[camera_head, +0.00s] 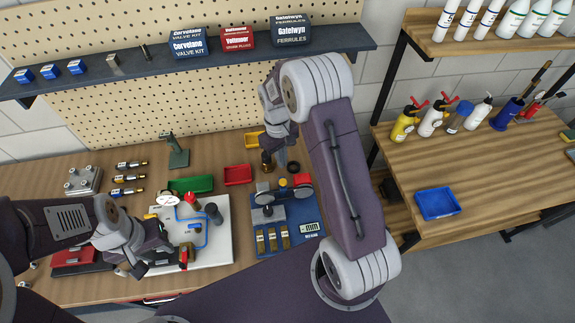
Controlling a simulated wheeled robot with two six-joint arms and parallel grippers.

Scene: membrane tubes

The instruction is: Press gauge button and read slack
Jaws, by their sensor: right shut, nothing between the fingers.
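A blue gauge block (258,240) sits on the bench right of centre. Its small display (311,228) seems to show dashes and "mm", with no clear number. A red button-like part (302,180) sits at its upper right, near grey rollers (264,192). Several brass-coloured labelled pieces (272,238) lie on its front. My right gripper (280,157) is shut and empty, pointing down just behind the gauge and apart from the red part. My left gripper (168,248) is low over the front of a white plate (220,240); its fingers are too unclear to judge.
The white plate carries a blue tube loop, a round dial (167,198) and a red-capped fitting (191,201). Green (190,185) and red (238,175) trays lie behind. A shelf with boxes hangs above. A side bench holds a blue tray (437,204) and bottles.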

